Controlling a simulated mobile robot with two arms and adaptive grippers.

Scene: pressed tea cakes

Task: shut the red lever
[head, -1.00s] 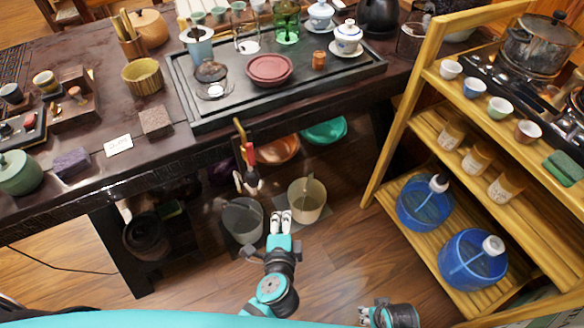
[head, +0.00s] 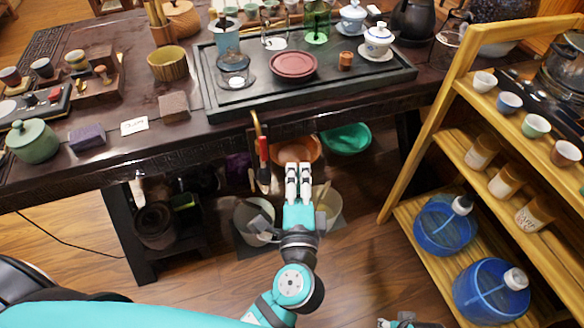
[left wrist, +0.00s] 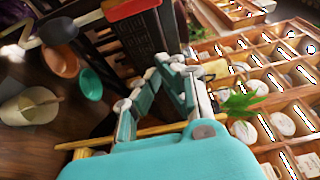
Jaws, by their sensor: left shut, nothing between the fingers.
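The red lever (head: 263,150) sits on a brass tap pipe (head: 256,126) that hangs at the dark table's front edge. Its handle looks upright in the head view. In the left wrist view a red bar, likely the same lever (left wrist: 130,8), is cut by the top edge. My left gripper (head: 298,168) is just right of the lever, apart from it in the picture, shut and empty. Its fingers also show in the left wrist view (left wrist: 163,68). My right gripper (head: 398,322) is cut off at the bottom edge, so its jaws are unclear.
Below the table edge are an orange basin (head: 284,150), a teal basin (head: 346,139) and a grey bucket (head: 250,222). A wooden shelf (head: 437,135) stands at right. A tea tray (head: 222,108) sits on the table.

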